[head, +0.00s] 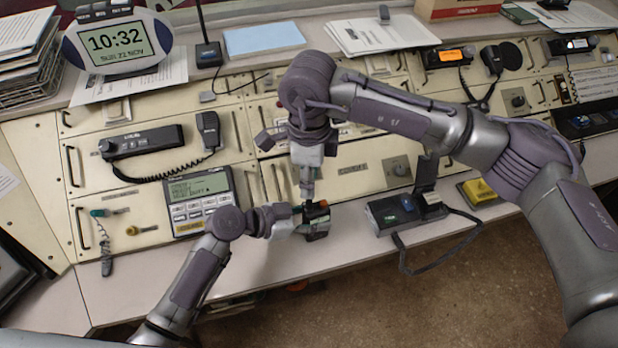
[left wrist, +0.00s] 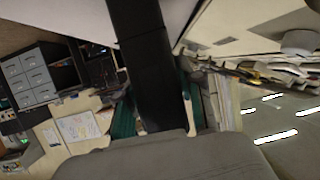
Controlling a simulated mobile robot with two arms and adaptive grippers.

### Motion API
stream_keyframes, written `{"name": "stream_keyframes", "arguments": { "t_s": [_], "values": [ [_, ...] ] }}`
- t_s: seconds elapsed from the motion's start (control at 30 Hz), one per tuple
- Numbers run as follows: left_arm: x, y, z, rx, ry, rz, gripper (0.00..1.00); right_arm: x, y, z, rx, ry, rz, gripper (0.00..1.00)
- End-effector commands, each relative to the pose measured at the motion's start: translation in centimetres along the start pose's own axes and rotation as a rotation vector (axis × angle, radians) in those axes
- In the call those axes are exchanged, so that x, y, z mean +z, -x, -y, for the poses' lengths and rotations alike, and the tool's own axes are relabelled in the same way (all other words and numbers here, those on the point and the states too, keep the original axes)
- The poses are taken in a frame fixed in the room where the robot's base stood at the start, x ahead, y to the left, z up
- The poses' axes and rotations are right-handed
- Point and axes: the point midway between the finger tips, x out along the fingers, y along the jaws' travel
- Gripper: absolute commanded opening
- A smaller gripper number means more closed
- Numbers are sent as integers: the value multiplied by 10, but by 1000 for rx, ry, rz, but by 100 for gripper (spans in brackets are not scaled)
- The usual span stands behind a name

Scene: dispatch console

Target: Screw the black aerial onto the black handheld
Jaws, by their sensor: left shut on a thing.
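The black handheld (head: 319,225) is held low over the console's front edge, in the middle of the head view. My left gripper (head: 304,222) is shut on it from the left. In the left wrist view the dark body of the handheld (left wrist: 150,75) stands between my teal-padded fingers (left wrist: 158,112). My right gripper (head: 306,190) points down directly above the handheld, its fingertips close to the handheld's top. A small dark part shows between them. I cannot tell whether it is the black aerial or whether my right fingers hold it.
A black charger unit (head: 400,212) with an upright part and a looping cable stands right of the handheld. A keypad phone with a display (head: 203,200) lies to the left. A radio with a handset (head: 150,142) sits behind that. A thin black rod on a base (head: 208,54) stands at the back.

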Motion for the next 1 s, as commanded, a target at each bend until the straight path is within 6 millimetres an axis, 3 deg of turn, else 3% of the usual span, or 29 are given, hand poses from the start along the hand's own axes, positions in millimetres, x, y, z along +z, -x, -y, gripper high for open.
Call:
{"name": "stream_keyframes", "arguments": {
  "t_s": [0.17, 0.6, 1.0],
  "values": [
    [0, 0, 0, 0, 0, 0, 0, 0, -12, 0, 3, -2, 0, 39],
    [0, 0, 0, 0, 0, 0, 0, 0, -73, 0, 1, -2, 0, 39],
    [0, 0, 0, 0, 0, 0, 0, 0, -80, 0, 0, -1, 0, 39]
  ]
}}
